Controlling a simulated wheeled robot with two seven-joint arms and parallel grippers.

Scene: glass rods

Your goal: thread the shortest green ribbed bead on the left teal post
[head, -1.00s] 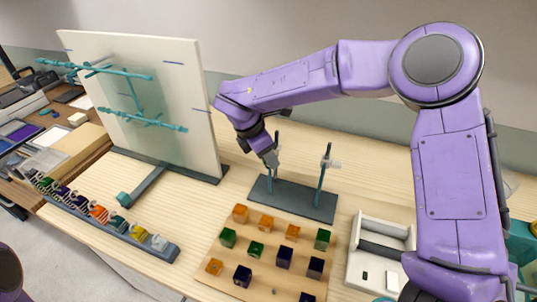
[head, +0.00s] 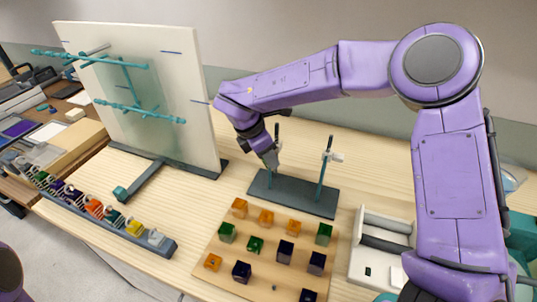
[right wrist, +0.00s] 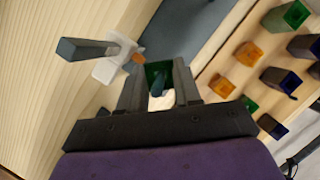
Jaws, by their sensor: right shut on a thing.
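My right gripper (head: 271,163) is at the left teal post (head: 276,134), whose top shows above the fingers in the head view. In the right wrist view the gripper (right wrist: 158,88) is shut on a green bead (right wrist: 158,69). A teal post tip (right wrist: 157,89) shows in the bead's opening, so the bead appears to be around the post. The bead is hidden in the head view, and its height above the dark base (head: 292,195) cannot be told. My left gripper is not in view.
The right teal post (head: 323,175) carries a white clip (head: 334,157). A wooden board (head: 303,243) with orange, green and dark purple beads lies in front. A white panel with teal rods (head: 123,65) stands left, and a rack of coloured pieces (head: 165,250) lies front left.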

